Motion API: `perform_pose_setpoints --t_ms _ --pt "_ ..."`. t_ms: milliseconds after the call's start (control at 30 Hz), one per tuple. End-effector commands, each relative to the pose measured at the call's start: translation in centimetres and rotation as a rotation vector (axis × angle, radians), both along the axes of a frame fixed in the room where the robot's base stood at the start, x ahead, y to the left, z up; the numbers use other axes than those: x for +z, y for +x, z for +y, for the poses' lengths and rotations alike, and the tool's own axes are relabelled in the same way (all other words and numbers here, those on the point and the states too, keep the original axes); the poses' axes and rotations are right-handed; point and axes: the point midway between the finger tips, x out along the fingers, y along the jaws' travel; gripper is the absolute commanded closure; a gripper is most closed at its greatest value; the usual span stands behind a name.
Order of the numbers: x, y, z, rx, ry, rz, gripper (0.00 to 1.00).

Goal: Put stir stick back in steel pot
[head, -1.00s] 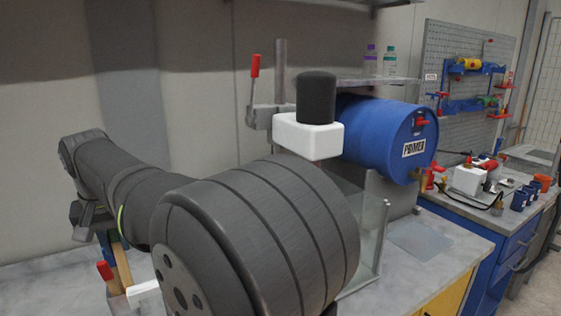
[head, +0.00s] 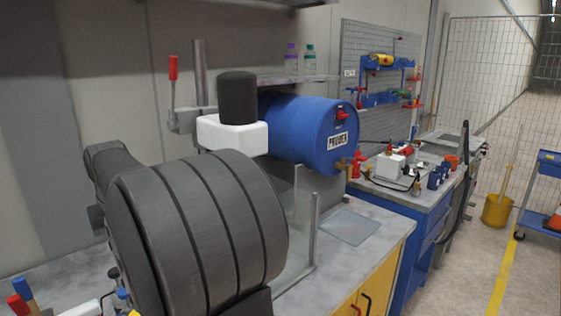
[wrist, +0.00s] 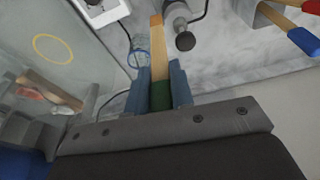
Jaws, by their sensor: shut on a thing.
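In the wrist view my gripper (wrist: 158,72) is shut on the stir stick (wrist: 157,45), a flat wooden stick with a green end. The green end lies between the jaws and the bare wood runs out beyond them. In the head view my dark arm hides the gripper and the stick.
A metal fitting (wrist: 182,28) is close beside the stick.

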Motion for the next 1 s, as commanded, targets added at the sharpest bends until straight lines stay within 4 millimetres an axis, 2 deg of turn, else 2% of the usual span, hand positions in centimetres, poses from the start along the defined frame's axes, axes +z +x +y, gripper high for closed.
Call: perform_pose_setpoints --t_ms 233,300,500,600,1000 --pt "-5.0 1.1 0.2 0.002 -0.002 0.002 1.00" --pt "-3.0 0.8 0.2 0.003 0.005 -0.005 1.00" --pt "0.9 -0.2 0.0 0.001 0.003 -0.004 1.00" --pt "2.5 -1.4 0.6 0.005 0.003 -0.003 1.00" --pt "2.8 -7.3 5.9 0.030 -0.004 0.006 1.00"
